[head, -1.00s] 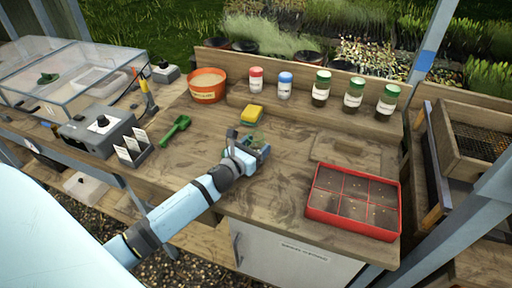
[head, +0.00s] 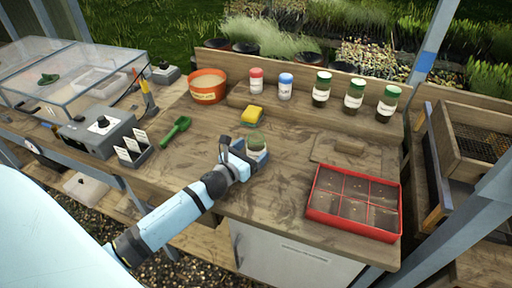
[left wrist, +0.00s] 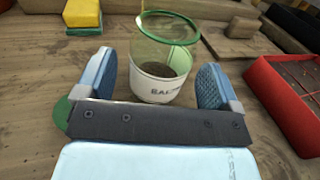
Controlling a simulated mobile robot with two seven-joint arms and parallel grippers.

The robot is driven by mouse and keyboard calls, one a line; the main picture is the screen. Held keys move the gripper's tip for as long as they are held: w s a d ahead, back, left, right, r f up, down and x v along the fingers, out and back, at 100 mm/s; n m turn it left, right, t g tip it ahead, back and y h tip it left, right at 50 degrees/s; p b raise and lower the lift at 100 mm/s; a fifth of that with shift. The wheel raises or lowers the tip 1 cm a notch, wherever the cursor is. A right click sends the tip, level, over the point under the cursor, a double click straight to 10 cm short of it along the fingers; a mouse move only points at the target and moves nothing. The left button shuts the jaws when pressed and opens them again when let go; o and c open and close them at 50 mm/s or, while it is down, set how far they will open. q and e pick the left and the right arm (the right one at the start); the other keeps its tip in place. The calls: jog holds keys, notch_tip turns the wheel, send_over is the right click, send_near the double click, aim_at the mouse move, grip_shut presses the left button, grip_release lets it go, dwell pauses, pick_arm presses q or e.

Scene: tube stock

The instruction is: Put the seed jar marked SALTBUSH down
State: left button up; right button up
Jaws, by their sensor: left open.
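The seed jar (head: 257,147) stands upright on the bench, just past my left gripper (head: 241,156) in the head view. In the left wrist view the jar (left wrist: 158,88) is clear, with a green rim, dark contents low inside and a white label only partly readable. My left gripper (left wrist: 156,82) is open, with one blue-padded finger on each side of the jar's lower part and visible gaps between. My right gripper is not in view.
A yellow sponge (head: 251,115) lies behind the jar and a green scoop (head: 176,130) to its left. A red seed tray (head: 311,205) is at right. Several lidded jars, one a green-lidded jar (head: 354,95), line the back shelf.

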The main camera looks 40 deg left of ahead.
pick_arm(q)
jog(key=s, duration=0.8)
jog(key=shift+s+a+b, duration=0.1)
jog(key=shift+a+b, duration=0.05)
jog(key=shift+b, duration=0.25)
jog(key=shift+s+a, duration=0.1)
jog(key=shift+s, duration=0.5)
